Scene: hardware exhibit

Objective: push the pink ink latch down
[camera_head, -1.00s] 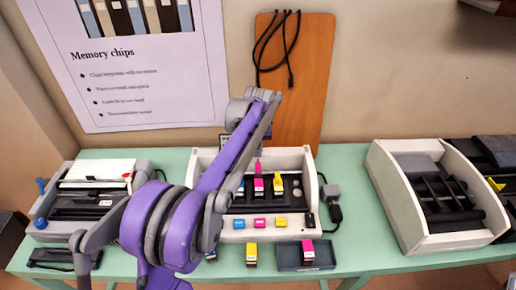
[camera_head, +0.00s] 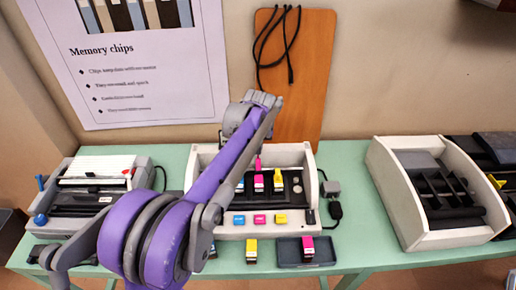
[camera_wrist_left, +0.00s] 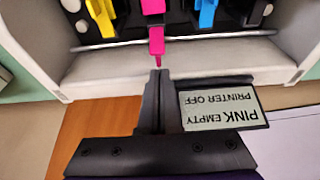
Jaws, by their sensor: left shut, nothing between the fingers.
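The pink ink latch (camera_head: 257,163) stands raised at the back of the pink cartridge (camera_head: 258,184) in the open white printer (camera_head: 302,160). In the left wrist view the pink latch (camera_wrist_left: 157,45) points toward my fingers. My left gripper (camera_wrist_left: 160,73) is shut and empty, its tips just short of the latch; I cannot tell whether they touch. In the head view my purple forearm hides the gripper and part of the printer. A yellow cartridge (camera_wrist_left: 101,18) and a blue one (camera_wrist_left: 207,13) flank the pink one. My right gripper is not in view.
A sign reading "PINK EMPTY PRINTER OFF" (camera_wrist_left: 222,106) stands beside my fingers. Loose yellow (camera_head: 252,251) and pink (camera_head: 308,246) cartridges are in front, the pink on a dark tray (camera_head: 290,258). Other devices (camera_head: 425,195) stand on both sides. A wooden board (camera_head: 305,70) leans behind.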

